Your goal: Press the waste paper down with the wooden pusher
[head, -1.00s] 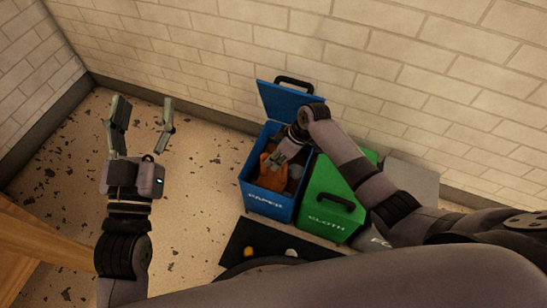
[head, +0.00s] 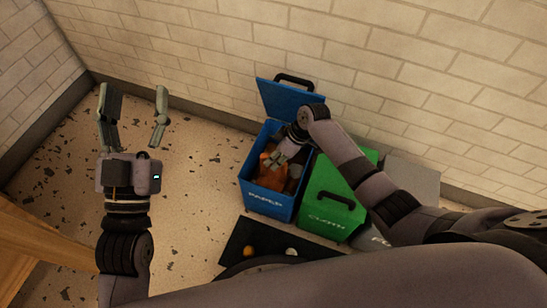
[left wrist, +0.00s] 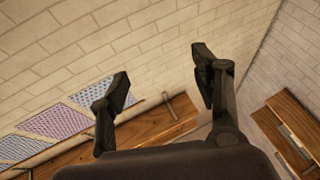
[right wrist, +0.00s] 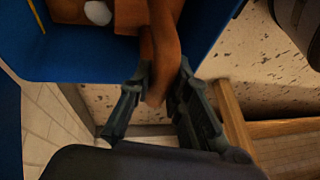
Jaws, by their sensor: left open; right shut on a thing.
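The blue bin marked PAPER (head: 266,202) stands against the wall with its blue lid (head: 288,99) raised. My right gripper (head: 281,156) reaches down into its mouth. In the right wrist view it is shut on the brown wooden pusher (right wrist: 163,48), with the handle between its fingers (right wrist: 158,90). The pusher also shows as an orange-brown shape (head: 268,162) inside the bin in the head view. A white lump (right wrist: 98,12), perhaps waste paper, lies beside the pusher's wide part. Whether the pusher touches the paper is unclear. My left gripper (head: 132,100) is open and empty above the floor.
A green bin marked CLOTH (head: 326,221), lid closed, stands right of the blue one, with a grey bin (head: 409,175) beyond. A dark mat (head: 238,240) with small items lies in front. Wooden furniture (head: 40,245) stands at lower left. Speckled floor is free left of the bins.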

